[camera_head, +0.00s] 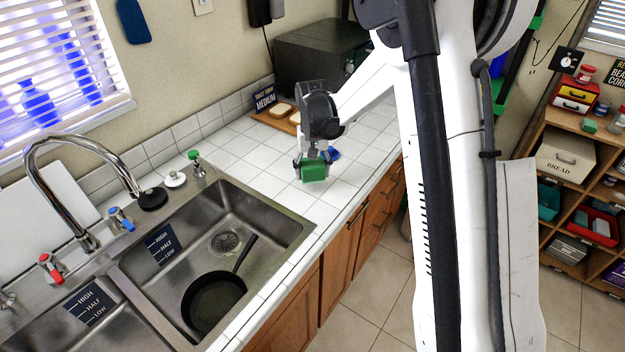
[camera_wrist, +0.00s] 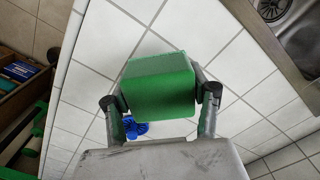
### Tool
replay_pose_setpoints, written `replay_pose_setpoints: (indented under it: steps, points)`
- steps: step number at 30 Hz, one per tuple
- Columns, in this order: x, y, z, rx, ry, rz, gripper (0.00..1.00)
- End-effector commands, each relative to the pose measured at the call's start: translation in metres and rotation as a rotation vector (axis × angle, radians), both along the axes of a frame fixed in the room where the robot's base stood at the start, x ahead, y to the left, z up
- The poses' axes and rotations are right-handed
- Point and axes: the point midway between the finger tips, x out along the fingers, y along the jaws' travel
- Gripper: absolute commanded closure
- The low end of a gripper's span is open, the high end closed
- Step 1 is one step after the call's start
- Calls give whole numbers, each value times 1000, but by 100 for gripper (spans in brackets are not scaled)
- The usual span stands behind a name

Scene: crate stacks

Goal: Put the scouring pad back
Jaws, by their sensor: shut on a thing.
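The scouring pad is a green block (camera_head: 314,171), seen close up in the wrist view (camera_wrist: 158,88). My gripper (camera_head: 312,160) is shut on it, with one finger against each side in the wrist view (camera_wrist: 207,98). The pad is over the white tiled counter (camera_head: 262,184), to the right of the sink. I cannot tell whether it touches the tiles.
A blue object (camera_head: 333,153) lies on the counter just behind the pad. A double steel sink (camera_head: 290,232) with a dark pan (camera_head: 212,300) is at left. A toast board (camera_head: 262,116) and a dark microwave (camera_head: 315,62) stand behind. Shelves (camera_head: 560,185) are at right.

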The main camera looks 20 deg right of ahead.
Motion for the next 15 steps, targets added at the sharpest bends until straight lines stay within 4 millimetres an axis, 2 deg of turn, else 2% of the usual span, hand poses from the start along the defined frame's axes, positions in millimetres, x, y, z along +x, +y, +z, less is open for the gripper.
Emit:
replay_pose_setpoints:
  steps: [10, 15]
  points:
    - [1, 0, -36, 0, 0, 0, 67]
    - [0, 0, -40, 0, 0, 0, 67]
